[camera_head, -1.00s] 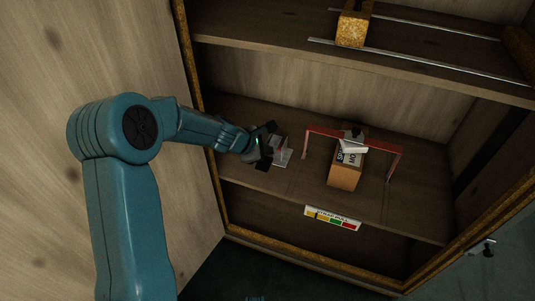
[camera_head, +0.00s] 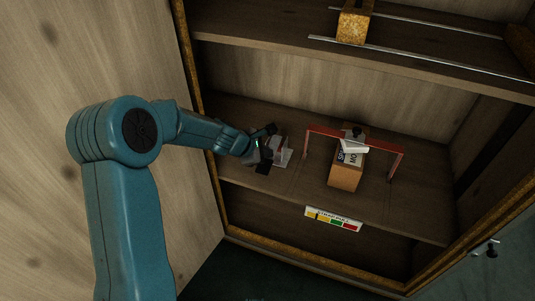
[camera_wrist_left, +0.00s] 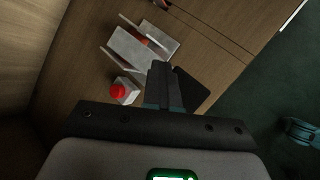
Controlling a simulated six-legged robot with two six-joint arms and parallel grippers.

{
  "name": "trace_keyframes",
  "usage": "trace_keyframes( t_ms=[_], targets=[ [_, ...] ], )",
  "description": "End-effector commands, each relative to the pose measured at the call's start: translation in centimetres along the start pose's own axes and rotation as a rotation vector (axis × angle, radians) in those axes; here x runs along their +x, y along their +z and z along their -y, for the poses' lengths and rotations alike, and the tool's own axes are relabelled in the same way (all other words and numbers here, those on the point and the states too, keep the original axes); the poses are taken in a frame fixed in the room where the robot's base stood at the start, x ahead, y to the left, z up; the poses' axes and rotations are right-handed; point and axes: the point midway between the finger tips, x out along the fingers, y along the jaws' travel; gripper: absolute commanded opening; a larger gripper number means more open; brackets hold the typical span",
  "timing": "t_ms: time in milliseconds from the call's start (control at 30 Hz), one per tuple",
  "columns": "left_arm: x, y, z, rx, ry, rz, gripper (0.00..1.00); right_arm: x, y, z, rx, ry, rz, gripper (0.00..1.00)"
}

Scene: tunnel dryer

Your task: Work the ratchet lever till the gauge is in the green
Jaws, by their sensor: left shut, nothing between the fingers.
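A grey metal bracket (camera_head: 284,151) with a bit of red stands on the left of the middle shelf; it also shows in the wrist view (camera_wrist_left: 128,48). I cannot tell for sure which part is the ratchet lever. A gauge strip (camera_head: 333,219) with yellow, green and red fields is on the shelf's front edge; its reading is too small to tell. My left gripper (camera_head: 268,149) is just left of the bracket. In the wrist view its fingers (camera_wrist_left: 162,72) are together and empty, a little apart from the bracket. My right gripper is not in view.
A red arch frame (camera_head: 328,132) stands over a labelled box (camera_head: 345,175) right of the bracket. A small white block with a red knob (camera_wrist_left: 118,92) sits near the bracket. An upper shelf (camera_head: 430,58) with metal rails overhangs. The wooden wall (camera_head: 60,60) is close on the left.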

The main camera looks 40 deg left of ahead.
Motion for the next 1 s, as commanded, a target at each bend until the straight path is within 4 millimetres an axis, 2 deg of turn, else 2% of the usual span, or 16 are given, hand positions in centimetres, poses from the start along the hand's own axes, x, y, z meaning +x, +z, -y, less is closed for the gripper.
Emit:
trace_keyframes(
  t_ms=[1000],
  targets=[
    [0.86, -0.77, 1.01, -0.003, -0.013, -0.003, 0.00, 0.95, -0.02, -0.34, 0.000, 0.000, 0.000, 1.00]
  ],
)
